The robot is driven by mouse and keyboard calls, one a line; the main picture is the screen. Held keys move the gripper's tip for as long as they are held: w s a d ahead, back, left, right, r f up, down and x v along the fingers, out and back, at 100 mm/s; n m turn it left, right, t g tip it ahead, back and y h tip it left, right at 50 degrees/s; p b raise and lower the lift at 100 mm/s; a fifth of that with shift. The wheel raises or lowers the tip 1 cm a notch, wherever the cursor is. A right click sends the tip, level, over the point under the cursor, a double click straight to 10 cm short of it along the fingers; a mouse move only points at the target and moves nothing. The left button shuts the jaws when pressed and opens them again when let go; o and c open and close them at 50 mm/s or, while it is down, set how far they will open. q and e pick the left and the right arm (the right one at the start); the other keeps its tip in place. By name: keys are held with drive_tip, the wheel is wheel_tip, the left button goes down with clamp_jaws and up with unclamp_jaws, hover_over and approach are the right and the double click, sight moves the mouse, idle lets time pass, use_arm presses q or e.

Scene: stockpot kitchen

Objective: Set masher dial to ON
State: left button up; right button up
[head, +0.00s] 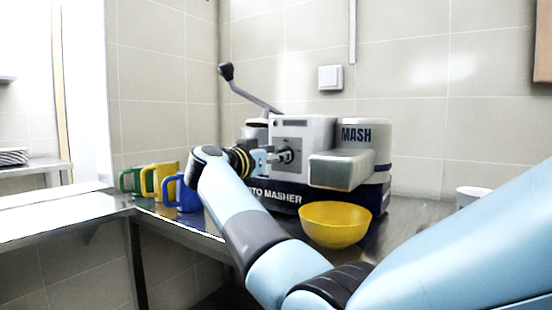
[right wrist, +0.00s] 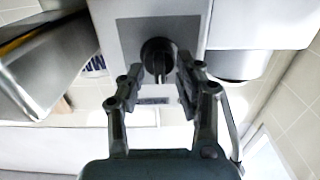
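The potato masher (head: 300,130) is a grey box on a dark base lettered "MASHER", with a lever at its upper left. Its dial (head: 287,156) is a round black knob on the dark front panel. In the right wrist view the dial (right wrist: 157,57) shows a raised grip bar. My right gripper (head: 273,157) is at the dial. In the right wrist view its fingers (right wrist: 158,76) are apart, one on each side of the dial, with gaps visible. I cannot read the dial's ON marking. My left gripper is out of view.
A yellow bowl (head: 335,222) stands in front of the masher, under its grey spout (head: 342,170). A blue mug (head: 188,194), a yellow mug (head: 160,182) and a green mug (head: 130,181) stand at left. A white cup (head: 472,195) is at right.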

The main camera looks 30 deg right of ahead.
clamp_jaws()
drive_tip(key=m+p, duration=0.1)
drive_tip(key=m, duration=0.3)
drive_tip(key=m+p, duration=0.1)
drive_tip(key=m, duration=0.4)
drive_tip(key=m+p, duration=0.1)
drive_tip(key=m, duration=0.3)
drive_tip(key=shift+s+f+m, duration=0.15)
drive_tip(key=shift+f+m, duration=0.15)
idle(0.7)
unclamp_jaws()
drive_tip(key=shift+r, duration=0.1)
